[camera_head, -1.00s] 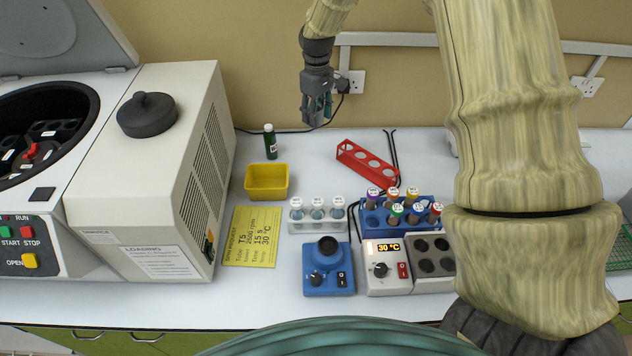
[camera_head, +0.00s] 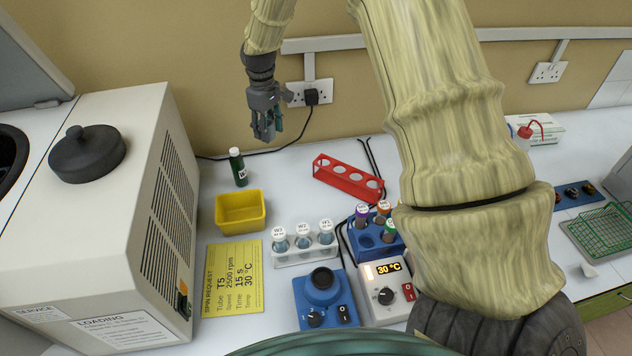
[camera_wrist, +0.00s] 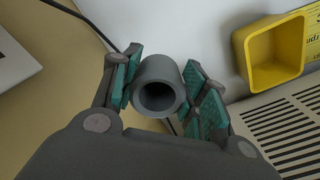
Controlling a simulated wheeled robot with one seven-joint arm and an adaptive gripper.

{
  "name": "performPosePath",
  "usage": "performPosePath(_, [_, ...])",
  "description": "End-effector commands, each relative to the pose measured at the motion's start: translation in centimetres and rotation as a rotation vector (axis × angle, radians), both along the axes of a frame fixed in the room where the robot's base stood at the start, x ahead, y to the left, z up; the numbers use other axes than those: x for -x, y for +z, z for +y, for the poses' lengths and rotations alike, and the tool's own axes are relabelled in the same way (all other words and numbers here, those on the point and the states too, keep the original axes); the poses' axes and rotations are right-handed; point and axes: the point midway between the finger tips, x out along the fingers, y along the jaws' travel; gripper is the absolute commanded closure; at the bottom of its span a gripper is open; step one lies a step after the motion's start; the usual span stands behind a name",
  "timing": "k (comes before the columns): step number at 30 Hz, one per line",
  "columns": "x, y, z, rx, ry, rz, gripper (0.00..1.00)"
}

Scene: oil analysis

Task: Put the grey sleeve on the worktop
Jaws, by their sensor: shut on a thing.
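The grey sleeve (camera_wrist: 159,86) is a short hollow cylinder, seen from its open end in the wrist view. My gripper (camera_wrist: 163,92) is shut on it, with teal finger pads on both sides. In the head view my gripper (camera_head: 266,130) hangs fingers down in front of the wall, above the back of the white worktop (camera_head: 290,182). The sleeve is too small and covered to make out clearly in the head view.
A green bottle (camera_head: 238,168), yellow bin (camera_head: 240,211) and red rack (camera_head: 348,178) stand near below the gripper. The centrifuge (camera_head: 110,210) is at left. Tube racks, a blue mixer (camera_head: 322,290) and a heater (camera_head: 385,290) fill the front. A socket and cable (camera_head: 311,97) are behind.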

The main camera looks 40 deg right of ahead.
Motion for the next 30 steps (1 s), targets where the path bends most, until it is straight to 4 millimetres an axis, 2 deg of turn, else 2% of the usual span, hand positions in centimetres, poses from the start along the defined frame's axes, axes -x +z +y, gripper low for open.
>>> performPosePath(1, [0.0, -1.4, 0.0, 0.000, 0.000, 0.000, 0.66])
performPosePath(3, [0.0, -2.3, 0.0, 0.000, 0.000, 0.000, 0.66])
performPosePath(13, [0.1, -4.0, -0.1, 0.000, -0.001, 0.002, 0.66])
performPosePath(22, [0.1, -8.0, 0.0, -0.001, 0.000, 0.003, 0.66])
performPosePath(30, [0.0, -9.4, 0.0, 0.000, 0.000, 0.000, 0.66])
